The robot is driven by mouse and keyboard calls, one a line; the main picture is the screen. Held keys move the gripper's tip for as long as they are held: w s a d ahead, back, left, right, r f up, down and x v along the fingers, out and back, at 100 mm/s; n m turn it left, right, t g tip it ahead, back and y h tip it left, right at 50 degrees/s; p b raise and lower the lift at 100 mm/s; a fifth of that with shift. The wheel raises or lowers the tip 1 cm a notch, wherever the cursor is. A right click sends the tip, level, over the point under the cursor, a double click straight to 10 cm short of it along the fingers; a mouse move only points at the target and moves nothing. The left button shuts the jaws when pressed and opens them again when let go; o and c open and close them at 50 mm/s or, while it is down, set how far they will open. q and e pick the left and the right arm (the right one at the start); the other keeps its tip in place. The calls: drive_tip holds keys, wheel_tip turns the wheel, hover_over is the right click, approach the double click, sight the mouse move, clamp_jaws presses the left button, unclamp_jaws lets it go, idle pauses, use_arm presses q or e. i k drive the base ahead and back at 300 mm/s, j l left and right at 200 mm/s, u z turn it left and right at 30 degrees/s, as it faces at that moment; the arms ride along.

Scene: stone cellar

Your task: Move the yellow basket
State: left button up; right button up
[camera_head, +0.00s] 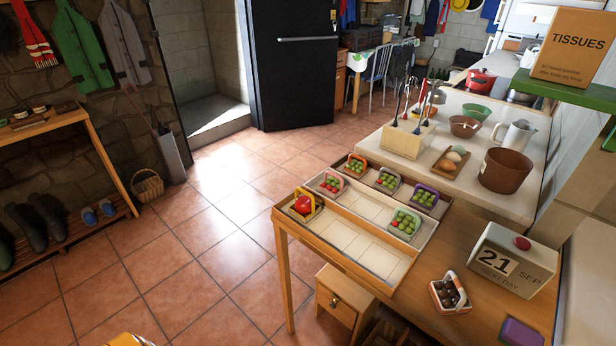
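The yellow basket (307,213) is small, has a raised handle and holds red items. It stands at the left corner of the shallow tray (352,247) on the wooden table. Other small baskets stand in the tray's compartments: a pink-handled one (331,184), a salmon-handled one (357,166), a purple one (425,198) and a green one (404,224), among others, mostly with green items. Bare compartments lie in the middle and front of the tray.
A white and orange basket of dark items (450,293), a calendar block (511,262) and a purple block (522,332) occupy the table's right part. Behind are a brown pot (505,171) and a utensil holder (407,139). The tiled floor (190,255) at left is mostly clear.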

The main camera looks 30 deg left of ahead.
sight(305, 209)
drive_tip(key=u, duration=1.1)
